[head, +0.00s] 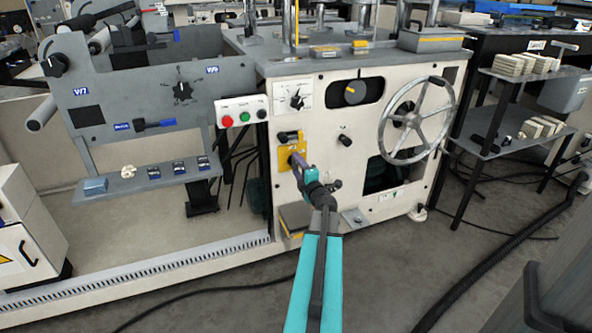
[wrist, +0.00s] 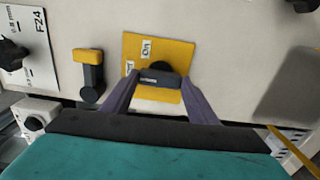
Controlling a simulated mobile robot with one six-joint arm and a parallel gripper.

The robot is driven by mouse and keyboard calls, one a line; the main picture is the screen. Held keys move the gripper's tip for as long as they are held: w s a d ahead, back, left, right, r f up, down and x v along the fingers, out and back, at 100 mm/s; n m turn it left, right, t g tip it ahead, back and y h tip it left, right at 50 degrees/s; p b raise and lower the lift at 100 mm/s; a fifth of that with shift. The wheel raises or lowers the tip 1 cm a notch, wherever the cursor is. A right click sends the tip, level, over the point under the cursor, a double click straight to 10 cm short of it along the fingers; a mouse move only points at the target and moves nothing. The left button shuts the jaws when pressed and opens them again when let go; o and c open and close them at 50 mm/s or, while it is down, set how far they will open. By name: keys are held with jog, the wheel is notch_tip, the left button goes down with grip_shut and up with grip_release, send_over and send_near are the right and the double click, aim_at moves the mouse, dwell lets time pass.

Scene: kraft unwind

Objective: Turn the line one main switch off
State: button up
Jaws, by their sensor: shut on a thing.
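The main switch is a dark rotary handle (wrist: 161,78) on a yellow plate (wrist: 143,48) on the cream machine front. In the wrist view the plate has an "On" label above the handle and another label, partly covered and seemingly "Off", to its left. My gripper (wrist: 160,84) has its two purple-grey fingers shut on the handle, one at each end. The handle bar lies crosswise in that view; I cannot tell which label it points to. In the head view my gripper (head: 298,163) covers the handle in front of the yellow plate (head: 287,153).
A push-button box (head: 242,111) is above left, a dial (head: 296,97) above, and a large handwheel (head: 417,119) to the right.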

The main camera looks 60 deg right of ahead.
jog(key=shift+w+a+r, duration=0.1)
jog(key=shift+w, duration=0.1)
jog(key=o, duration=1)
jog(key=shift+o, duration=0.2)
jog(key=shift+s, duration=0.1)
jog(key=p+v, duration=0.2)
jog(key=v, duration=1.1)
jog(key=shift+s+a+p, duration=0.25)
jog(key=shift+s+p, duration=0.05)
